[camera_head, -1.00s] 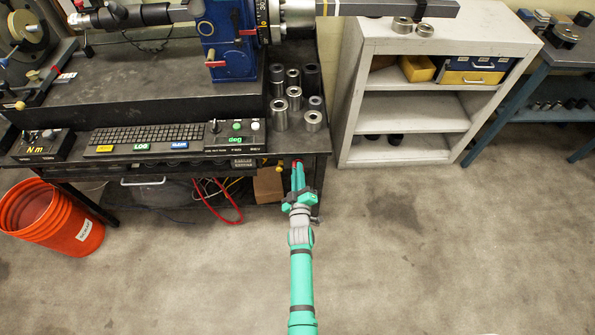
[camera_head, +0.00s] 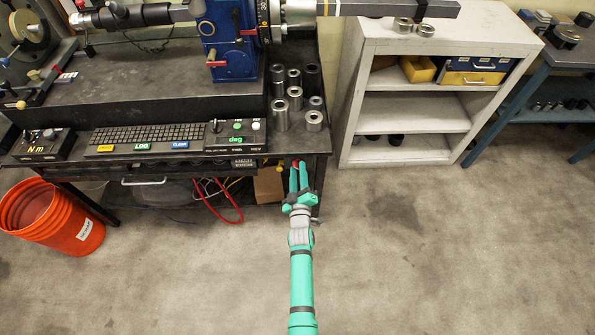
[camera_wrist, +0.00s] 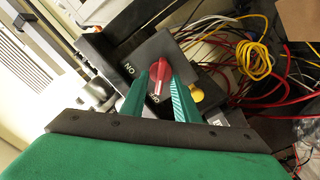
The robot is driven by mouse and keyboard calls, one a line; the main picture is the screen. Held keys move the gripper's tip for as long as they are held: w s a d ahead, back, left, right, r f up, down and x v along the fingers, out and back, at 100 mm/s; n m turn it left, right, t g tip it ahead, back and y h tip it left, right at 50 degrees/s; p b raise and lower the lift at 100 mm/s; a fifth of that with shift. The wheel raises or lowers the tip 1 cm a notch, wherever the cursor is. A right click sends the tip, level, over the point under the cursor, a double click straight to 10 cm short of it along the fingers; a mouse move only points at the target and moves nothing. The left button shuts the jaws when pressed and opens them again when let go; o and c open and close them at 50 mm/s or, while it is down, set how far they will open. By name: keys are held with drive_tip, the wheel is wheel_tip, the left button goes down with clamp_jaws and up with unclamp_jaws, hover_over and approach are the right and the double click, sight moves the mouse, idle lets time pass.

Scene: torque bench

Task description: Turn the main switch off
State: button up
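The main switch has a red handle (camera_wrist: 162,70) on a dark grey plate (camera_wrist: 160,46), seen in the wrist view. A white "ON" mark is on the plate left of the handle, and another small mark, hard to read, is below it. The handle's pale-striped end lies toward that lower mark. My gripper (camera_wrist: 167,72) is open, with one green finger on each side of the handle and a gap between them. In the head view my gripper (camera_head: 298,168) is at the right front leg of the bench, and only a bit of red shows at its fingertips.
Red, white and yellow cables (camera_wrist: 255,60) hang right of the switch plate, and a yellow knob (camera_wrist: 197,94) sits close to the right finger. The bench (camera_head: 200,192) overhangs the switch. An orange bucket (camera_head: 52,218) stands at left. Floor at right is clear.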

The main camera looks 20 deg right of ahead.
drive_tip(key=v, duration=1)
drive_tip(key=shift+s, duration=0.25)
drive_tip(key=shift+s, duration=0.1)
drive_tip(key=shift+a, duration=0.1)
drive_tip(key=s+a+r+m+y, duration=0.1)
drive_tip(key=s+a, duration=0.4)
drive_tip(key=s, duration=0.4)
drive_tip(key=s+a+r+m+y, duration=0.1)
drive_tip(key=s+a+r+m, duration=0.1)
drive_tip(key=s+a, duration=0.55)
drive_tip(key=s+a+r+m+g+y, duration=0.1)
drive_tip(key=s+a+r, duration=0.1)
drive_tip(key=s+r, duration=0.4)
drive_tip(key=s+a+r+m+g+y, duration=0.1)
drive_tip(key=s+a+r+m+y, duration=0.1)
drive_tip(key=s+r, duration=0.5)
drive_tip(key=v, duration=0.5)
drive_tip(key=shift+f, duration=0.35)
drive_tip(key=shift+s, duration=0.1)
